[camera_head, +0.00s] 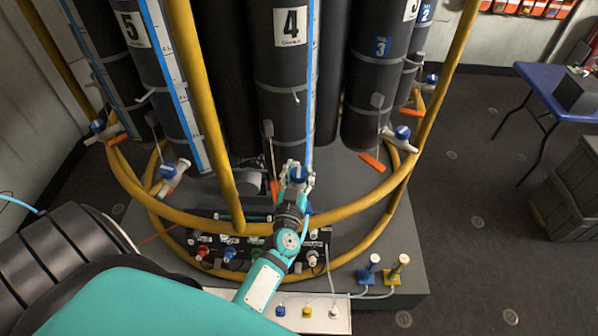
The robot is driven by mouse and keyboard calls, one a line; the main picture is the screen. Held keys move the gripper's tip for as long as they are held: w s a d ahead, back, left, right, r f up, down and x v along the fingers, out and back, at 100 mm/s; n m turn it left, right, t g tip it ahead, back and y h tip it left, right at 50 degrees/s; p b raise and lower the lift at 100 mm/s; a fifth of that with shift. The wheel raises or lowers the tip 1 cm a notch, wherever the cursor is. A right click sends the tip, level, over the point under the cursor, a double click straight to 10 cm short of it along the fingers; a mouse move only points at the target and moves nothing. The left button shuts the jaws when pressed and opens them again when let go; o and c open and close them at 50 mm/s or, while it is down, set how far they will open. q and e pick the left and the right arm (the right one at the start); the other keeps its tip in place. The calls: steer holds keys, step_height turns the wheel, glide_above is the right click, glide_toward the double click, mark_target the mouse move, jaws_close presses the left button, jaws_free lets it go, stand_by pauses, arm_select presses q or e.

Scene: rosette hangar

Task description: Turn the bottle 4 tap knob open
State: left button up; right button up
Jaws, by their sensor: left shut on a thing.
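Bottle 4 (280,70) is a tall dark cylinder with a white number 4 label, standing at the upper middle of the head view. The bottle 4 tap knob (298,173) is blue and sits low in front of it. My left gripper (297,181) reaches up to it from below and is shut on the knob. The fingers and wrist hide most of the tap body, so I cannot tell how far the knob is turned. My right gripper is not in view.
A yellow rail (350,209) curves around the bottles, passing by my left wrist. Other blue-knobbed taps (402,132) stand at both sides. A dark panel with coloured knobs (229,254) lies below. A blue table (557,88) and grey crates (570,200) stand right; floor between is clear.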

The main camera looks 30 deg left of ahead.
arm_select(q)
steer(key=shift+s+f, duration=0.1)
steer(key=shift+f, duration=0.1)
stand_by(0.6)
steer(key=o, duration=1.3)
steer(key=shift+d+r, duration=0.1)
steer(key=shift+c, duration=0.2)
steer(key=shift+r, duration=0.1)
steer(key=shift+h, duration=0.3)
